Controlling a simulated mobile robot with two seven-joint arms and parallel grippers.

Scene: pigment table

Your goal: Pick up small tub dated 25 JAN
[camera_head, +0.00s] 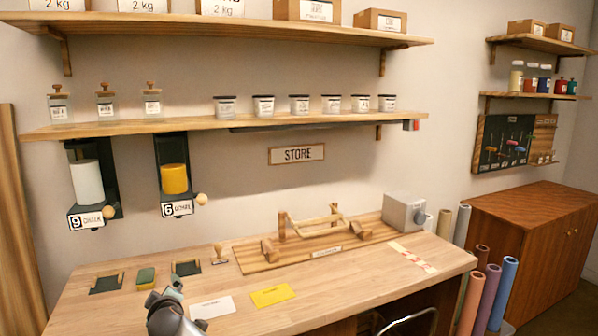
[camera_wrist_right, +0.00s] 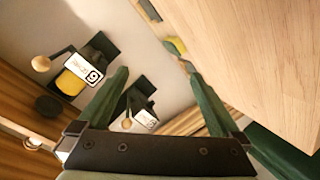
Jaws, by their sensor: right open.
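Several small tubs with dark lids and white labels stand in a row on the lower wall shelf (camera_head: 190,125) in the head view, including a leftmost tub (camera_head: 225,106), a middle tub (camera_head: 299,104) and a rightmost tub (camera_head: 387,103). Their labels are too small to read, so I cannot tell which is dated 25 JAN. My right gripper (camera_wrist_right: 155,75) is open, with nothing between its two green fingers in the right wrist view. No tub is visible in that view. A grey part of my arm shows at the bottom of the head view. My left gripper is not identifiable.
Two dispensers, one white (camera_head: 87,182) and one yellow (camera_head: 174,179), hang below the shelf's left part. Stoppered jars (camera_head: 105,106) stand left of the tubs. The table (camera_head: 370,285) holds a wooden rack (camera_head: 315,240), a grey box (camera_head: 404,211) and cards. Its front right is clear.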

